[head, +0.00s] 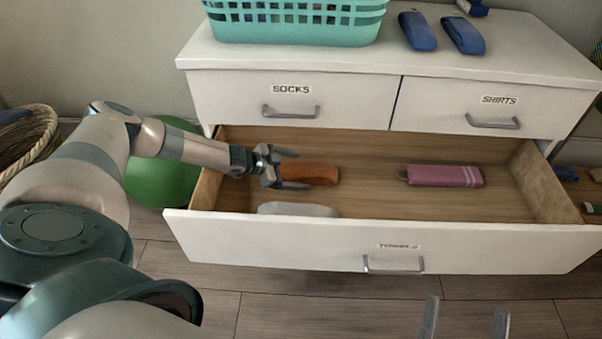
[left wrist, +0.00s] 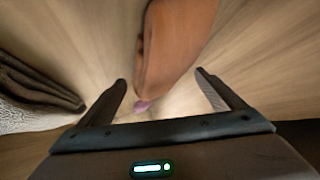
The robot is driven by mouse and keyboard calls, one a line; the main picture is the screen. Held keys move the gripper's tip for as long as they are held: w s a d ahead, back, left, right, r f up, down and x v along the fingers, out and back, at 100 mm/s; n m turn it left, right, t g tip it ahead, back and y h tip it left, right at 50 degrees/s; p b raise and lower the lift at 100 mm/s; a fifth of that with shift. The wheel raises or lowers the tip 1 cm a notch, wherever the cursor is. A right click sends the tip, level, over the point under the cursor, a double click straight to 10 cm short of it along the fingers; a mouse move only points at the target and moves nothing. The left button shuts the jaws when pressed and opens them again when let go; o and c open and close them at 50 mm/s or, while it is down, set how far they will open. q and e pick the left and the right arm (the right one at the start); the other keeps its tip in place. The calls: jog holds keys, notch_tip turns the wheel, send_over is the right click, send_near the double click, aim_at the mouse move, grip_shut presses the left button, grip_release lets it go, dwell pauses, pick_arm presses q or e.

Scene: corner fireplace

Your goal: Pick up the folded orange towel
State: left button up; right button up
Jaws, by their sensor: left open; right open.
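The folded orange towel (head: 312,174) lies in the left part of the open bottom drawer (head: 360,235). My left gripper (head: 296,170) is open at the towel's left end, inside the drawer. In the left wrist view the towel (left wrist: 176,45) lies ahead, its near end by the gap between the open fingers (left wrist: 162,88). The fingers do not appear closed on it. My right gripper (head: 466,320) shows only its two separated fingertips at the bottom edge of the head view, open and away from the drawer.
A pink towel (head: 444,176) lies right in the drawer. A grey-white towel (head: 297,209) lies near the drawer front. A teal basket (head: 295,22) and blue folded items (head: 417,31) stand on top. A green ball (head: 160,175) is left of the dresser. The drawer's middle is clear.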

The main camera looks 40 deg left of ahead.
aim_at(298, 170)
pick_arm(q)
jog(key=c, duration=1.2)
jog(key=shift+c, duration=0.2)
jog(key=shift+r, duration=0.25)
jog(key=c, duration=0.3)
jog(key=shift+r, duration=0.25)
jog(key=c, duration=0.4)
jog(key=r, duration=0.1)
jog(key=r+p, duration=0.1)
jog(key=r, duration=0.1)
jog(key=shift+d+r+p, duration=0.1)
jog(key=shift+d+p, duration=0.15)
jog(key=shift+p, duration=0.05)
jog(key=shift+c, duration=0.7)
jog(key=s+d+r+p, duration=0.2)
jog(key=d+r, duration=0.4)
jog(key=d, duration=0.4)
jog(key=shift+s+r, duration=0.15)
jog(key=shift+s, duration=0.35)
jog(key=shift+s+d+r, duration=0.1)
jog(key=shift+d+r, duration=0.2)
jog(key=shift+d, duration=0.05)
pick_arm(e)
jog(key=w+d+f+g+h, duration=0.1)
jog(key=w+f+g+h, duration=0.2)
jog(key=f+g, duration=0.4)
jog(key=shift+w+d+f, duration=0.15)
jog(key=shift+w+f, duration=0.1)
jog(key=shift+f, duration=2.4)
